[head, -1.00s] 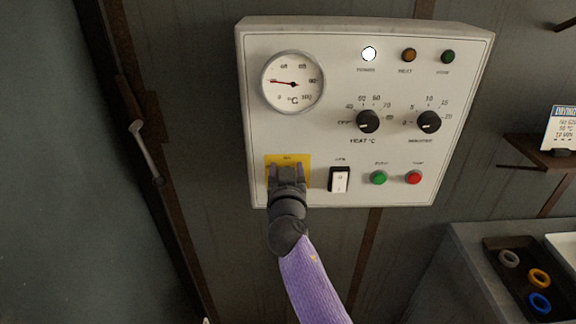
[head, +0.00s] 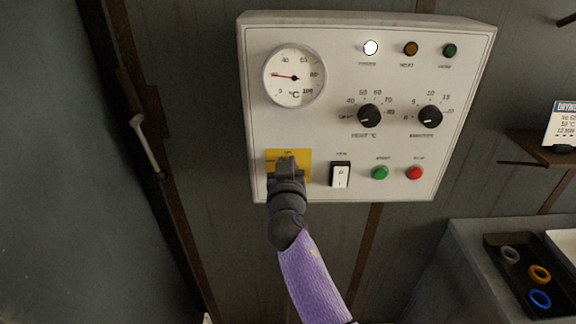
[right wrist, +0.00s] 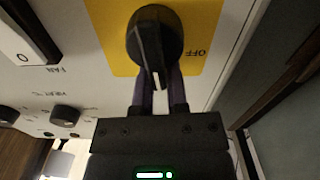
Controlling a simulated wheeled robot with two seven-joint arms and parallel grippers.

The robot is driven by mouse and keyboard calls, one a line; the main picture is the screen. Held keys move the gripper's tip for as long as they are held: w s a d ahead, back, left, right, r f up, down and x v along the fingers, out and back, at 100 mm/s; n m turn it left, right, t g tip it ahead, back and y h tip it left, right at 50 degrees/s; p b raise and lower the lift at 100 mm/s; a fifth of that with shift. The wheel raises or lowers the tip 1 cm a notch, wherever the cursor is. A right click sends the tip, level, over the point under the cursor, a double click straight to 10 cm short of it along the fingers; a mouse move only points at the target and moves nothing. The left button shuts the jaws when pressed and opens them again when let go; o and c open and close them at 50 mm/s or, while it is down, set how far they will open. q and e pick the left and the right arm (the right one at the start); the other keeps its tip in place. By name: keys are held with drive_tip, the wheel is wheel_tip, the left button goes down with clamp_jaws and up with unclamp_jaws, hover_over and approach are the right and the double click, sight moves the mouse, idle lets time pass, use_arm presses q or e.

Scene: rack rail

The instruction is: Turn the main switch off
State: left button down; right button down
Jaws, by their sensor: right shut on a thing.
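The main switch is a black rotary knob (right wrist: 154,38) with a white pointer line, on a yellow plate (head: 303,162) at the panel's lower left. My right gripper (head: 287,166) covers the knob in the head view. In the right wrist view, its fingers (right wrist: 158,88) are shut on the knob's grip bar, one on each side. The pointer line points down the picture, towards my gripper, leaning slightly right. The OFF label (right wrist: 197,52) is to the right of the knob there. The white power lamp (head: 370,48) is lit. My left gripper is not in view.
The panel (head: 345,125) also holds a temperature dial (head: 295,76), two knobs (head: 369,115), a white rocker switch (head: 340,175) close right of my gripper, and green and red buttons (head: 414,172). A door handle (head: 147,143) is at left. A tray with rings (head: 507,278) is lower right.

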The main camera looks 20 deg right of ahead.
drive_tip(key=shift+w+a+f+n+b, duration=0.15)
drive_tip(key=shift+a+f+n, duration=0.3)
drive_tip(key=shift+n, duration=2.25)
drive_tip(key=shift+w+a+f+n+b, duration=0.1)
drive_tip(key=shift+a+f+n+b, duration=0.4)
drive_tip(key=shift+n, duration=2.2)
drive_tip(key=shift+w+a+f+n, duration=0.15)
drive_tip(key=shift+f+n, duration=0.55)
drive_tip(key=shift+n, duration=2)
drive_tip(key=shift+s+n, duration=0.1)
drive_tip(key=shift+n, duration=0.2)
